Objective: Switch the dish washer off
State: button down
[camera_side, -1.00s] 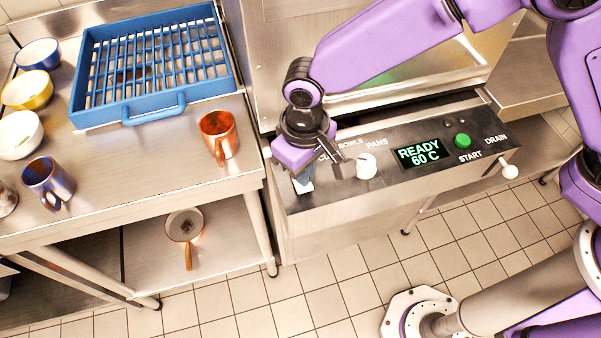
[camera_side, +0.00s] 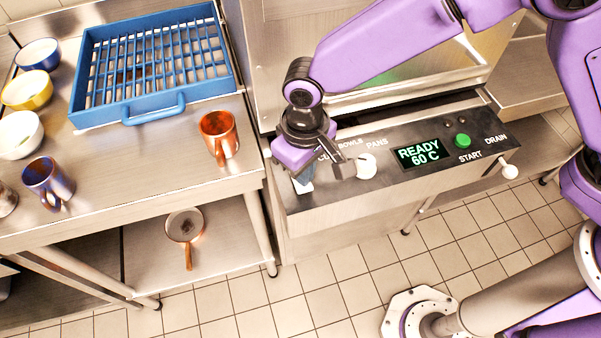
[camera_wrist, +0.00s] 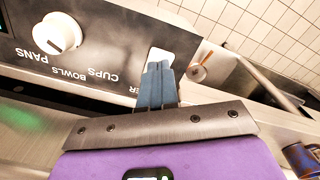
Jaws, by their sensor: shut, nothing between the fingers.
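The dish washer's control panel (camera_side: 432,178) runs across the front of the machine. Its display (camera_side: 418,154) is lit green and reads READY 60 C. A white switch (camera_wrist: 160,57) sits at the panel's left end in the side view, beside a label partly covered by my gripper; only its last letters, ER, show in the wrist view. My gripper (camera_wrist: 158,72) is shut and empty, its blue-grey fingertips right at this switch and covering part of it. I cannot tell whether they touch it. In the side view my gripper (camera_side: 303,187) largely hides the switch.
A white knob (camera_side: 366,165) is close to the right of my gripper. Further right are the green START button (camera_side: 462,140) and a white-ended DRAIN lever (camera_side: 510,171). On the left table stand a copper mug (camera_side: 218,136) and a blue rack (camera_side: 155,105).

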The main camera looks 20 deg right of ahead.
jog(key=shift+f, duration=1.1)
dwell(0.8)
jog(key=shift+r, duration=3.55)
jog(key=shift+d, duration=0.1)
jog(key=s+d+r+n, duration=0.2)
jog(key=s+d, duration=0.3)
jog(key=d, duration=0.7)
jog(key=s+d+r+n, duration=0.2)
jog(key=s+d, duration=0.4)
jog(key=d, duration=0.6)
jog(key=s+d+r+n, duration=0.2)
jog(key=s+d, duration=0.3)
jog(key=d, duration=0.8)
jog(key=shift+s+r+n, duration=0.2)
jog(key=shift+r+n, duration=0.1)
jog(key=shift+r, duration=0.25)
